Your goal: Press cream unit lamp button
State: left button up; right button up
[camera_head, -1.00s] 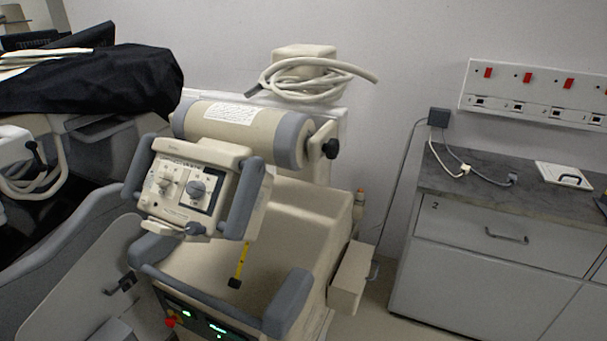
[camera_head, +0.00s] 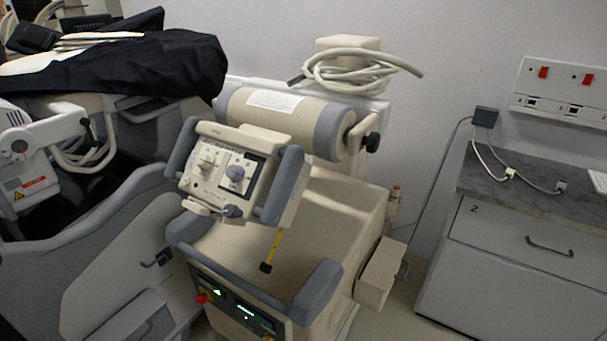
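The cream unit (camera_head: 335,205) stands in the middle of the head view, beside a grey and white unit on its left. Its control head (camera_head: 233,175) has two knobs on a pale panel and grey handles at both sides. Which part is the lamp button I cannot tell; the small marks on the panel are too fine to read. A lower panel (camera_head: 236,312) on its front shows green lit displays and a red knob (camera_head: 202,298). Neither of my grippers is in view.
A black cover (camera_head: 150,65) lies over the unit at the left. A grey-topped cabinet (camera_head: 525,235) stands at the right, with cables on it and a socket panel (camera_head: 565,90) above. A strip of floor shows between the cream unit and the cabinet.

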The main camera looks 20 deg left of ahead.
aim_at(187, 180)
jog(key=u, duration=1.25)
